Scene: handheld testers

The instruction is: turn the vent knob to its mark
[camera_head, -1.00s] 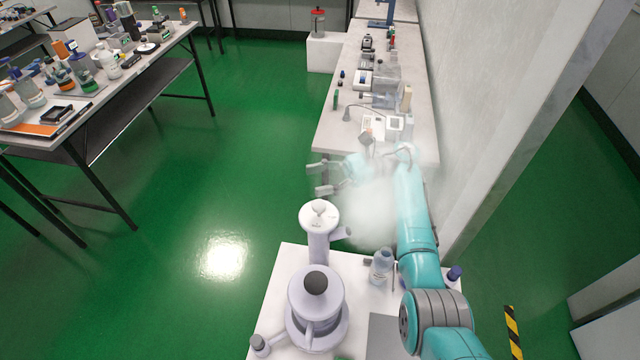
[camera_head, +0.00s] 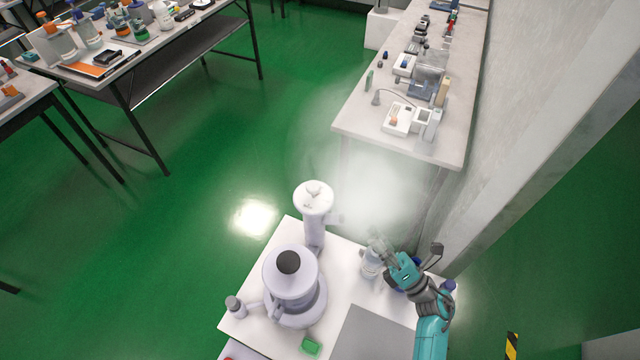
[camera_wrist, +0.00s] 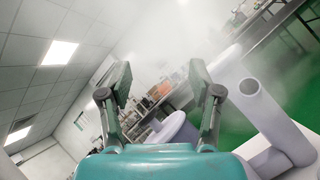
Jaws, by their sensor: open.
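The vent knob (camera_head: 314,187) is a small pale handle on the round white top of a pale upright column (camera_head: 315,232) on the white table. A small dark mark shows on that top, too small to read. In the wrist view the column, with a dark-holed side pipe (camera_wrist: 250,86), stands right of my fingers; the knob cannot be made out. My gripper (camera_head: 408,248) is at the right of the table, right of and apart from the knob. Its fingers also show spread and empty in the wrist view (camera_wrist: 160,82).
White steam (camera_head: 375,190) drifts right of the column. A pale pot (camera_head: 292,282) with a dark cap stands left of centre. A clear bottle (camera_head: 370,264) is close beside my gripper. A green block (camera_head: 311,346) and grey plate (camera_head: 372,338) lie in front. A wall is at right.

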